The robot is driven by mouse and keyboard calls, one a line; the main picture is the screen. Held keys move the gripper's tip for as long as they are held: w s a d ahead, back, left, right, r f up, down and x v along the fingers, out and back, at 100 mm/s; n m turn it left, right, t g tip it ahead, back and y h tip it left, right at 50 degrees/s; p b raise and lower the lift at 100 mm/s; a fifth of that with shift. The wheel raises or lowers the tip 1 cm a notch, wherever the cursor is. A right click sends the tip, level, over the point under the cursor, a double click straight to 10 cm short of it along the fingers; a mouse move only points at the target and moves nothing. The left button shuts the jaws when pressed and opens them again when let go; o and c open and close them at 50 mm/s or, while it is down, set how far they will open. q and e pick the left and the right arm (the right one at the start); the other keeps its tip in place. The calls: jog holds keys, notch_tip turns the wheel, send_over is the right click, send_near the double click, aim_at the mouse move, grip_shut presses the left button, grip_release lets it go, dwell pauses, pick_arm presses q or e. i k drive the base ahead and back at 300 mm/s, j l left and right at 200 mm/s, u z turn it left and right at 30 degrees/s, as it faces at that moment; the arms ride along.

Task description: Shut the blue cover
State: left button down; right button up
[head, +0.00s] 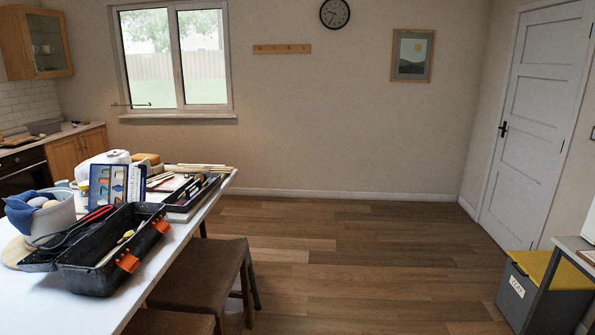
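Blue shows on two things on the white table (75,300) at the left. One is an upright blue-edged panel or cover (117,184) with a light face and coloured pictures or samples on it. It stands behind the black toolbox, and its lower part is hidden. The other is a dark blue cloth or flap (20,212) at the left rim of a pale round basket (52,218) holding egg-like things. I cannot tell from this view which is the cover or how it is hinged. Neither of my grippers is in view.
An open black toolbox (108,250) with orange latches stands near the table's right edge. A dark tray (190,195) of tools lies behind it. Brown stools (203,272) stand along the table. A yellow-lidded clay bin (540,290) is at right. The middle floor is clear.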

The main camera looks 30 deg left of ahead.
aim_at(109, 183)
jog(key=i+j+u, duration=0.15)
jog(key=i+u, duration=0.2)
jog(key=i, duration=0.35)
jog(key=i+u, duration=0.3)
jog(key=i, duration=0.4)
jog(key=i+l+u, duration=0.35)
jog(key=i, duration=0.3)
jog(key=i+j, duration=0.05)
jog(key=j, duration=0.05)
